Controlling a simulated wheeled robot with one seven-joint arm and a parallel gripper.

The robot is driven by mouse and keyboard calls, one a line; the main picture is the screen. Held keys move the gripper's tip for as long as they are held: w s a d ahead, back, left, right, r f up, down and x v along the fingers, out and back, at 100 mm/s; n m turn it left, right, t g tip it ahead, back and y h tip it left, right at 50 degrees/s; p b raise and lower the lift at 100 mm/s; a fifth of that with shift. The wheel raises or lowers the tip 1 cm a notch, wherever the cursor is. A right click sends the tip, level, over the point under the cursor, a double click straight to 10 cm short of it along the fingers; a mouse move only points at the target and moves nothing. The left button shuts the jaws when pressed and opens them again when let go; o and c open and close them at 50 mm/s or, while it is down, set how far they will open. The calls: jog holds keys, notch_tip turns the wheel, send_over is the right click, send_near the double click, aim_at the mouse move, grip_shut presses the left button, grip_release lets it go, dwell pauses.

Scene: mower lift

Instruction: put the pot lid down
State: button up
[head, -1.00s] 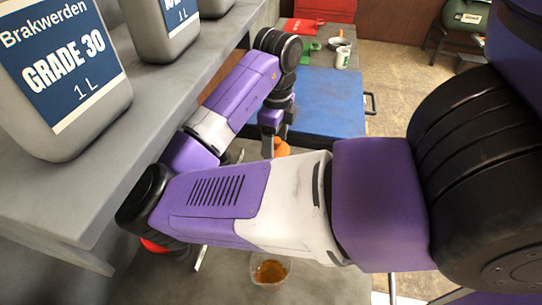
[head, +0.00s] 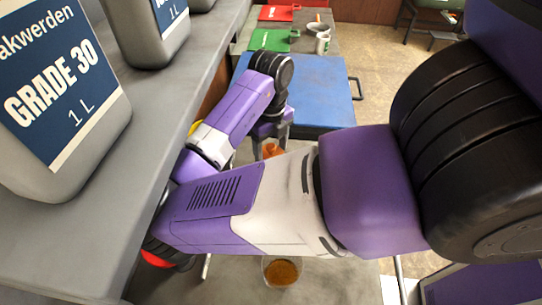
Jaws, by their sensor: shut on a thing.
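My gripper (head: 271,140) points down in the middle of the view, just this side of the blue surface. It is shut on an orange thing (head: 271,151), which seems to be the pot lid. Only a small part of it shows between and below the fingers. My own forearm hides what lies under it, so I cannot tell whether it touches the bench. An open clear pot (head: 281,272) with amber-brown contents stands on the grey bench nearer to me, below my forearm.
Grey jugs with blue labels (head: 62,90) stand on a grey shelf (head: 185,95) at the left, close to my arm. Beyond lie a blue surface (head: 325,88), a green item (head: 272,40), a red item (head: 279,13) and a white mug (head: 322,43). A red-and-black thing (head: 157,259) shows at lower left.

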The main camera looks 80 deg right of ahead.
aim_at(271, 157)
jog(key=shift+f, duration=1.8)
jog(key=shift+f, duration=0.1)
jog(key=shift+f, duration=0.1)
jog(key=o, duration=1.3)
jog(key=shift+o, duration=0.2)
notch_tip(271, 157, up, 12)
jog(key=shift+r, duration=0.25)
